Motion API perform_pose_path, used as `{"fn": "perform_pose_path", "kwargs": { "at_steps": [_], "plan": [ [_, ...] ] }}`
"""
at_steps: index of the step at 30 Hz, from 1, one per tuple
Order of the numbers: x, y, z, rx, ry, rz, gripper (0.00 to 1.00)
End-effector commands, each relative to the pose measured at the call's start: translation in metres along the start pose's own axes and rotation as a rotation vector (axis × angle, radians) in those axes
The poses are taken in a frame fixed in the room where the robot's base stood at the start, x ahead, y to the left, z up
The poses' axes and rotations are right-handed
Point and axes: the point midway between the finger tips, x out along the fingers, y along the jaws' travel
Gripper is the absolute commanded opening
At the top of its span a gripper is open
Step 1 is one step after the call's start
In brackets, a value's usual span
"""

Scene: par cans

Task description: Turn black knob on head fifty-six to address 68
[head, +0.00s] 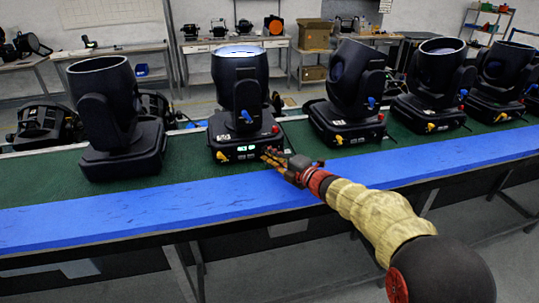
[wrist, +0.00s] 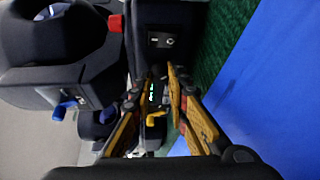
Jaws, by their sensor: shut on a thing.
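The black moving head (head: 238,100) with a lit top and a small green display (head: 246,147) stands on the green mat; its number label is too small to read. My gripper (head: 271,157) is at the front panel of its base, right of the display. In the wrist view my gripper (wrist: 163,74) has its fingertips close together at the panel, shut on the black knob, which they and the dark panel largely hide. The green display (wrist: 151,93) is beside the fingers, its digits unreadable. A yellow lever (wrist: 156,117) sits beside the display.
Other black heads stand in the row, one at left (head: 104,110) and one at right (head: 350,95). A blue strip (head: 150,205) runs along the front edge. A red part (wrist: 115,22) and a blue knob (wrist: 62,109) show close by in the wrist view.

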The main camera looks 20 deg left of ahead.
Motion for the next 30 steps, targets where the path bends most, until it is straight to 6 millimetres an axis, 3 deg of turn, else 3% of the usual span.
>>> {"fn": "perform_pose_path", "kwargs": {
  "at_steps": [10,27,28,30],
  "plan": [
    [0.0002,-0.0037,-0.0001,0.131,0.007,0.062,0.00],
    [0.0003,-0.0037,-0.0007,0.155,0.009,0.075,0.00],
    [0.0003,-0.0038,-0.0007,0.155,0.009,0.074,0.18],
    [0.0003,-0.0037,-0.0007,0.154,0.009,0.075,0.22]
  ]
}}
